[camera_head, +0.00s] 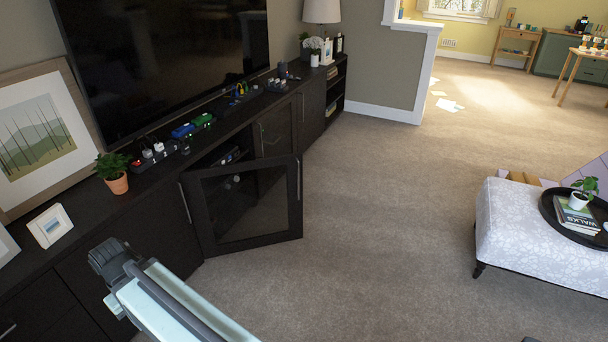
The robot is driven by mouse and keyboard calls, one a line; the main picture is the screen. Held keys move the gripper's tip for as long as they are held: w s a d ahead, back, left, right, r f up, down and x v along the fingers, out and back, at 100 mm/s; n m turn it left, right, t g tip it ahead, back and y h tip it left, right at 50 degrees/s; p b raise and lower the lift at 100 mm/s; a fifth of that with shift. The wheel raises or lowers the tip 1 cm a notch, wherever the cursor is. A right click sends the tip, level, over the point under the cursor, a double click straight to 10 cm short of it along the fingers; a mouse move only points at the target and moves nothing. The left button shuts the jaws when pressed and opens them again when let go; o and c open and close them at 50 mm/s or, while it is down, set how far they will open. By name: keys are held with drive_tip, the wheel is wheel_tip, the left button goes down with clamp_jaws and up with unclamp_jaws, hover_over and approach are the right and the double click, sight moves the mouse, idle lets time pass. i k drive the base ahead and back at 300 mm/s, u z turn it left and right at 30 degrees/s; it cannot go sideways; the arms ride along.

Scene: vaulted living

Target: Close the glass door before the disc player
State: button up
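The glass door (250,240) is a dark-framed door with a dark glass pane on the long low black cabinet. It stands open, swung out over the carpet, with a vertical metal handle (299,180) on its free right edge. Behind it the open compartment (215,160) shows a shelf with small items. I cannot make out the disc player for certain. My gripper (108,258) is in front of the cabinet, left of the open door and nearer to me, apart from the door. Its fingers are too unclear to tell open from shut.
Another glass door (276,130) right of the opening looks closed. A patterned ottoman (535,235) stands at the right. The carpet (390,200) between is clear.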

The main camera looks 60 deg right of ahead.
sight(191, 181)
drive_tip(key=z, duration=1.15)
drive_tip(key=i, duration=0.8)
drive_tip(key=u, duration=0.95)
drive_tip(key=i, duration=0.5)
drive_tip(key=z, duration=0.1)
